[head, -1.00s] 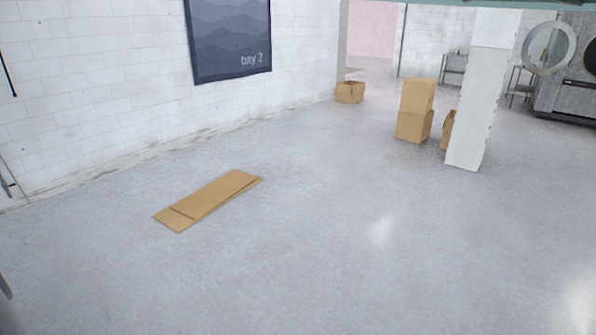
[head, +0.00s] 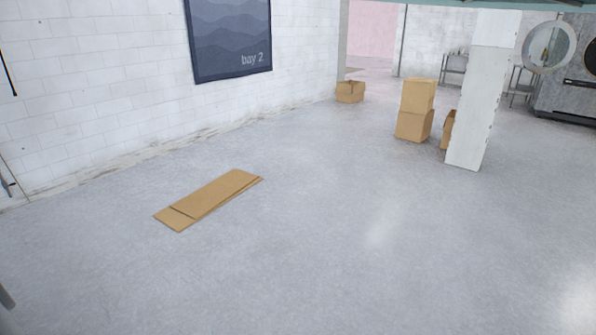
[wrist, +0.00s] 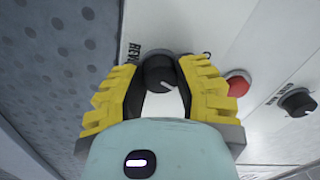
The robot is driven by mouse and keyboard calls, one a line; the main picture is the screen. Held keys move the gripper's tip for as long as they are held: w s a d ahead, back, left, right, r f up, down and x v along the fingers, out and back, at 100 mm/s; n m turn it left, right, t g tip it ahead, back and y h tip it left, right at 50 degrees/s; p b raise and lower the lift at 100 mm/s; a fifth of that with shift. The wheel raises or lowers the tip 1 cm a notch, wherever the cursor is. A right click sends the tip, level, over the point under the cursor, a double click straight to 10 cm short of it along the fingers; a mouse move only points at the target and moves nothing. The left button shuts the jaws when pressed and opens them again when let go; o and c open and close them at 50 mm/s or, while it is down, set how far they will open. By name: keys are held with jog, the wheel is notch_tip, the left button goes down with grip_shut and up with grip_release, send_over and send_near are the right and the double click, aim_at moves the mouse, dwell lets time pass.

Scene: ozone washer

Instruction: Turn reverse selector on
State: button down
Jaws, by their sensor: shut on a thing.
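The reverse selector (wrist: 160,75) is a round black knob with a pale pointer mark, on a light panel (wrist: 190,25) in the wrist view. Dark lettering beginning "REV" (wrist: 133,54) stands beside it, partly hidden by my left finger. My gripper (wrist: 161,67) has yellow ribbed fingers, one on each side of the knob, and is shut on it. The lower side of the knob is near the pale gripper body. The head view does not show the selector or my gripper.
A red button (wrist: 238,83) sits just right of my right finger, and a second black knob (wrist: 297,102) is farther right. A perforated grey surface (wrist: 55,60) lies left.

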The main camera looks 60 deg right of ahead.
jog(key=c, duration=0.6)
grip_release()
jog(key=d, duration=1.2)
jog(key=shift+s, duration=0.35)
jog(key=shift+f, duration=0.1)
